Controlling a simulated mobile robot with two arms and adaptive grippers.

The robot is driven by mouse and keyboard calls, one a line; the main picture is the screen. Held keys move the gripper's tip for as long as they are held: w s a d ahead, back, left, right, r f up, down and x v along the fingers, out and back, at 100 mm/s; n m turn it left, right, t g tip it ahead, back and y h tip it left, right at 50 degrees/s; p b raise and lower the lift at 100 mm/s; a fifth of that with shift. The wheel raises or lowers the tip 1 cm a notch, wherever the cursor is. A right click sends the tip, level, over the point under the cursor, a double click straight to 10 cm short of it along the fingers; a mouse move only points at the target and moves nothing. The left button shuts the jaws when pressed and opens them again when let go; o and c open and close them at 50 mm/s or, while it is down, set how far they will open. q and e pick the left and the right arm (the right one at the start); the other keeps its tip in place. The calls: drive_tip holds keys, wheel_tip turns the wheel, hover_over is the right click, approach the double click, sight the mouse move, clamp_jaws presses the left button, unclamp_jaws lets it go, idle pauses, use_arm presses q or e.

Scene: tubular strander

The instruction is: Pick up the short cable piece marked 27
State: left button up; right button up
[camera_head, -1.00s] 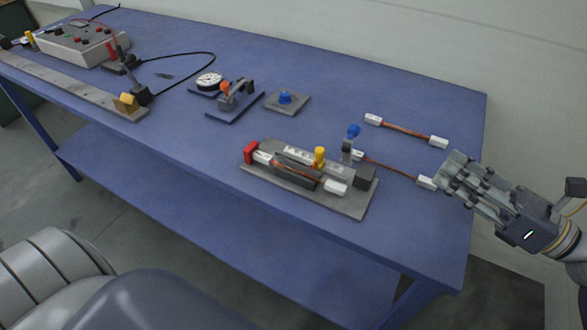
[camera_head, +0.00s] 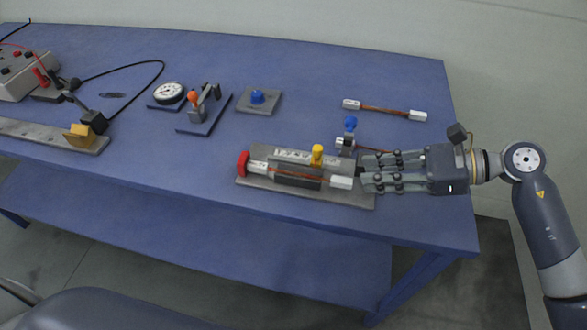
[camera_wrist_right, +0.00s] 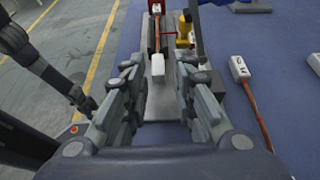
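A cable piece with white ends lies in the fixture (camera_head: 283,187). Its right white end (camera_head: 341,183) sits between the spread fingers of my right gripper (camera_head: 360,173), with gaps visible in the right wrist view (camera_wrist_right: 158,66). A second cable piece (camera_head: 372,149) lies just behind the gripper, partly hidden by it; its marked white end shows in the right wrist view (camera_wrist_right: 239,68). A third cable piece (camera_head: 384,110) lies farther back. I cannot read 27 on any marking. A dark part at the left of the wrist view may be my left gripper; its fingers are unclear.
A gauge (camera_head: 170,93), an orange-knobbed lever (camera_head: 195,98) and a blue-knobbed block (camera_head: 257,97) stand left. The blue table's right rear is mostly clear.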

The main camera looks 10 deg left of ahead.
sight(337, 179)
drive_tip(key=shift+x, duration=0.85)
drive_tip(key=x, duration=0.1)
drive_tip(key=p+x, duration=0.1)
drive_tip(key=x, duration=0.1)
drive_tip(key=p+x, duration=0.1)
drive_tip(key=shift+s+a+f, duration=0.1)
drive_tip(key=shift+s+a, duration=0.1)
drive_tip(key=shift+s, duration=0.05)
drive_tip(key=shift+a+f, duration=0.25)
drive_tip(key=shift+a, duration=0.2)
clamp_jaws()
use_arm(q)
drive_tip(key=r, duration=0.2)
drive_tip(key=shift+w+d+r, duration=0.1)
drive_tip(key=shift+d+r, duration=0.1)
drive_tip(key=shift+r, duration=0.1)
